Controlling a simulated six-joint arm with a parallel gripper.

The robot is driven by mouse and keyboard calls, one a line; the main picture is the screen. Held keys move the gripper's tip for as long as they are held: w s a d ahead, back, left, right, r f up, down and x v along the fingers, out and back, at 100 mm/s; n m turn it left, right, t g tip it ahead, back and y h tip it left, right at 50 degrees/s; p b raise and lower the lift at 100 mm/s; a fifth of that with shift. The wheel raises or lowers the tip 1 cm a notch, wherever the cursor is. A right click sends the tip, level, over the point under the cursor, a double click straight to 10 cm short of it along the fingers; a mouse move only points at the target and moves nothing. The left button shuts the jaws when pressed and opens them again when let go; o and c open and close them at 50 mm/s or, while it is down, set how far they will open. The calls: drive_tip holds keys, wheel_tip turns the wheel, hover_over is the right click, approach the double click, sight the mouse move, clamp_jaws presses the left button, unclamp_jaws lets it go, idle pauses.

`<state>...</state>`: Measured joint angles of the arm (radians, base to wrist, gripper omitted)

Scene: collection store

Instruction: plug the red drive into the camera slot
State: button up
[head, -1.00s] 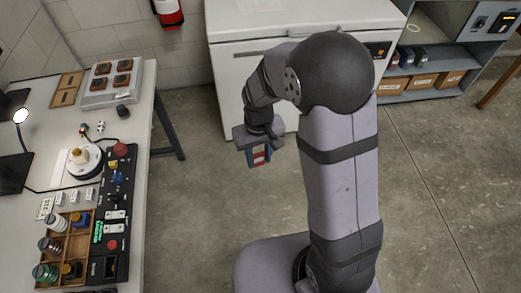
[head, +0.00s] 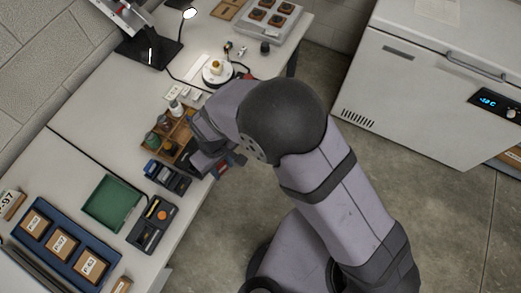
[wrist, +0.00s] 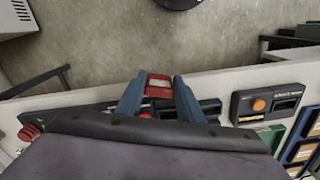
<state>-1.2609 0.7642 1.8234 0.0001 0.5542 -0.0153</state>
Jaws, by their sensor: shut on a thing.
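My gripper (wrist: 158,92) shows in the wrist view with its blue fingers shut on the red drive (wrist: 158,80), a small red block with a pale middle. In the head view my gripper (head: 230,165) is at the bench's front edge, partly covered by my arm. The drive hangs near that edge, apart from the devices. A dark device with an orange button (head: 153,223) stands on the bench; it also shows in the wrist view (wrist: 266,104). A dark device with a blue part (head: 166,178) stands beside it. I cannot tell which opening is the camera slot.
A green tray (head: 86,207) and a blue tray of labelled boxes (head: 38,246) lie on the near bench. A wooden organiser (head: 151,149) with jars is beside my gripper. A lamp (head: 190,14) stands farther back. A white freezer (head: 400,110) is at right, with open floor between.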

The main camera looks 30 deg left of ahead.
drive_tip(key=shift+n, duration=0.6)
drive_tip(key=a, duration=0.1)
drive_tip(key=s+a, duration=0.1)
drive_tip(key=a, duration=0.1)
drive_tip(key=s+a, duration=0.1)
drive_tip(key=shift+s+a+r, duration=0.15)
drive_tip(key=shift+a+r, duration=0.1)
drive_tip(key=shift+r, duration=0.1)
drive_tip(key=w+a+r+n, duration=0.1)
drive_tip(key=a+r+n, duration=0.1)
drive_tip(key=a, duration=0.3)
drive_tip(key=shift+w+r, duration=0.25)
drive_tip(key=shift+r, duration=0.65)
drive_tip(key=shift+f, duration=0.15)
drive_tip(key=shift+f+b, duration=2)
drive_tip(key=shift+f, duration=0.8)
drive_tip(key=shift+f, duration=0.6)
drive_tip(key=o, duration=0.8)
